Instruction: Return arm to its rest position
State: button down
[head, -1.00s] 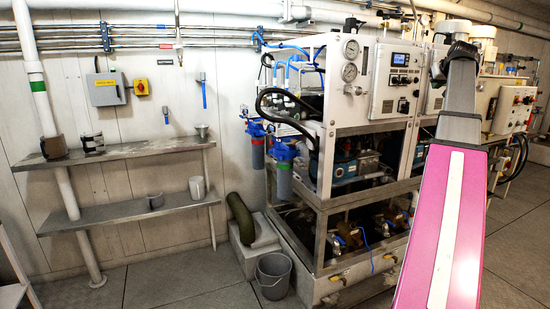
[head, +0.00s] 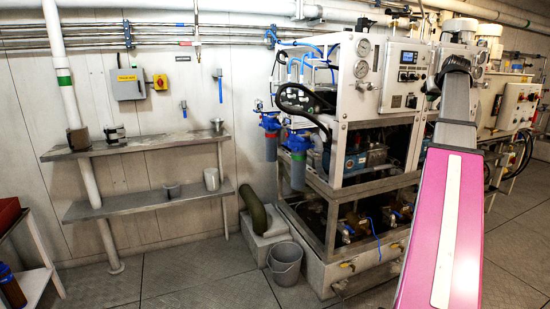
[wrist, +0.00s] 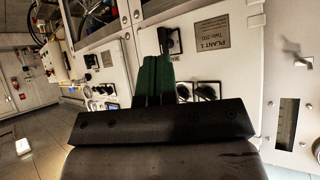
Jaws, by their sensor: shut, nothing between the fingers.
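My arm rises on the right of the head view, with its pink and white link in front of the watermaker (head: 345,100). The arm's far end is dark and overlaps the watermaker's front there, and the fingers cannot be made out in that view. In the wrist view my gripper (wrist: 152,80) shows as two dark green fingers side by side, touching, with nothing between them. Behind the fingers is a pale panel (wrist: 205,55) with dark switches and a "PLANT 1" label (wrist: 225,35). I cannot tell how far the fingers are from it.
Two grey wall shelves (head: 150,145) hold small cups and containers. A grey bucket (head: 285,265) stands on the floor in front of the watermaker. A white stand (head: 35,275) is at the left edge. The floor at lower middle is clear.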

jog(key=s+a+f+g+y, duration=0.1)
jog(key=a+f+g, duration=0.1)
jog(key=a+f, duration=0.85)
jog(key=s+a+f+g, duration=0.1)
jog(key=a+f, duration=0.4)
jog(key=f, duration=1)
jog(key=s+a+f+g+y, duration=0.1)
jog(key=a+f+g, duration=0.1)
jog(key=a+f, duration=0.8)
jog(key=s+a+f+g, duration=0.1)
jog(key=s+a+f, duration=0.4)
jog(key=s+f, duration=0.2)
jog(key=s+a+f+n+g, duration=0.1)
jog(key=s+a+f+g, duration=0.1)
jog(key=s+a+f, duration=0.4)
jog(key=s+a+f+g, duration=0.2)
jog(key=s+a+f, duration=0.3)
jog(key=f, duration=0.8)
jog(key=s, duration=0.3)
jog(key=shift+a+n+h, duration=0.15)
jog(key=shift+n+h, duration=0.15)
jog(key=shift+h, duration=0.1)
